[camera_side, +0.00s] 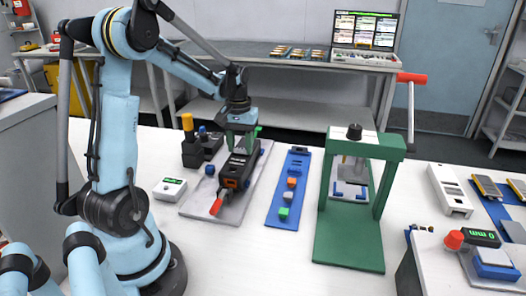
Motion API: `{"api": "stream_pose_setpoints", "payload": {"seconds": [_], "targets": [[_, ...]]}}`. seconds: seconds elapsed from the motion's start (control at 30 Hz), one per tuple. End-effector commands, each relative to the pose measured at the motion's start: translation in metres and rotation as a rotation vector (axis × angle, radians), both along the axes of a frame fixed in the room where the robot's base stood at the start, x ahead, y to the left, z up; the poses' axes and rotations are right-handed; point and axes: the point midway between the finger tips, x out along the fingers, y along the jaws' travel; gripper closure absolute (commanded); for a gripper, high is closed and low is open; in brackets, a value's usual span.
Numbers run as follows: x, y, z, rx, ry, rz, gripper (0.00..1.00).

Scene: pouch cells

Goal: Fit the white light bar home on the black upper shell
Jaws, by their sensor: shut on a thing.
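The black upper shell (235,172) is a long dark body lying on a grey plate left of the middle. A red-tipped lever and an orange part show at its near end. My gripper (242,145) points down over the far part of the shell, its green fingers shut on a small pale piece. This piece looks like the white light bar, but it is mostly hidden by the fingers. I cannot tell whether it touches the shell.
A blue tray (290,186) with small coloured blocks lies just right of the plate. A green press frame (350,240) stands beyond it. A black block with yellow and blue knobs (200,150) and a small white meter (170,188) stand left.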

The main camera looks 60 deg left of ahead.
Motion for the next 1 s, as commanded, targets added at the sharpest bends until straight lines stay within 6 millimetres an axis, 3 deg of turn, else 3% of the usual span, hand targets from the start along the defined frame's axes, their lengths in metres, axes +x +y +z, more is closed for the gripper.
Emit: {"api": "stream_pose_setpoints", "payload": {"seconds": [0.5, 0.53, 0.7, 1.0], "targets": [[0.0001, 0.0001, -0.0087, 0.0, 0.0, 0.0, 0.83], [0.0001, 0.0001, -0.0089, 0.0, 0.0, 0.0, 0.53], [0.0001, 0.0001, -0.0087, 0.0, 0.0, 0.0, 0.27], [0.0002, 0.0001, -0.0083, 0.0, 0.0, 0.0, 0.25]]}}
